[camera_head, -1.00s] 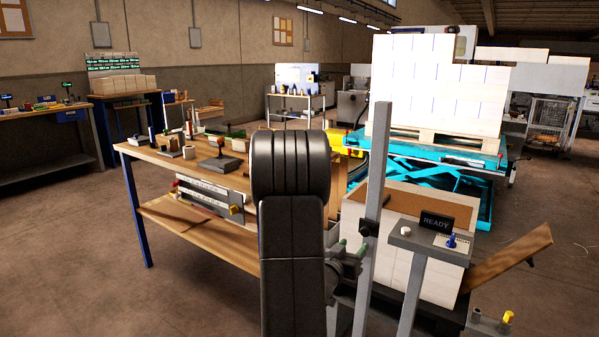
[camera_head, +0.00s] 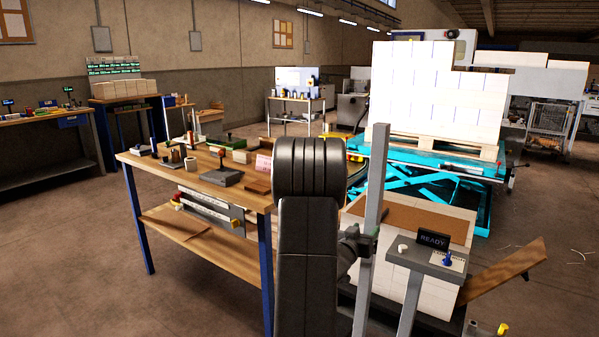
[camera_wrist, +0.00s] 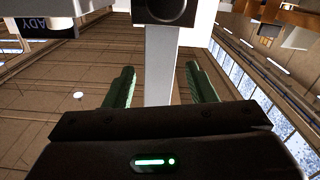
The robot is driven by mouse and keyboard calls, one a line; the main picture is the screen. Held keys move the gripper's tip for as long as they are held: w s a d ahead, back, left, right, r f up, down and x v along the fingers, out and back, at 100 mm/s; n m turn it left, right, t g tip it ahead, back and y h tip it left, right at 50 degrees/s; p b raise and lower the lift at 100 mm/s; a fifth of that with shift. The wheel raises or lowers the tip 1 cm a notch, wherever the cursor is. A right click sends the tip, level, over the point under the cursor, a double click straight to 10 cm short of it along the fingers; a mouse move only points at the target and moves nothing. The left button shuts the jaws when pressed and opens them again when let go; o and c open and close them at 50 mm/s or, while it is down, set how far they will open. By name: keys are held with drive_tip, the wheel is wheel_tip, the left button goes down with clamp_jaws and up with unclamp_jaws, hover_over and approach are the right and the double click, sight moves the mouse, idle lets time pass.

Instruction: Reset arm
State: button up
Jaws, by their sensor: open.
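Behind the fingers in that view are a pale grey post (camera_wrist: 160,65) and the hall's wall and ceiling.
A wooden workbench (camera_head: 160,222) with small tools stands left of my arm. Right of it are a grey post (camera_head: 372,210), a READY sign (camera_head: 433,239) on a stand, and a box of white reams (camera_head: 390,262). Behind, a turquoise lift table (camera_head: 420,158) carries a pallet of stacked reams (camera_head: 430,95).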

wheel_tip(320, 180, up, 21)
drive_tip(key=p, duration=1.7)
drive_tip(key=shift+p, duration=0.35)
drive_tip(key=shift+s+a+r, duration=0.1)
drive_tip(key=shift+s+r, duration=0.05)
drive_tip(key=shift+r, duration=0.1)
drive_tip(key=b+v, duration=0.2)
drive_tip(key=v, duration=0.5)
drive_tip(key=shift+f, duration=0.2)
drive_tip(key=shift+s+a+r, duration=0.1)
drive_tip(key=shift+s, duration=0.05)
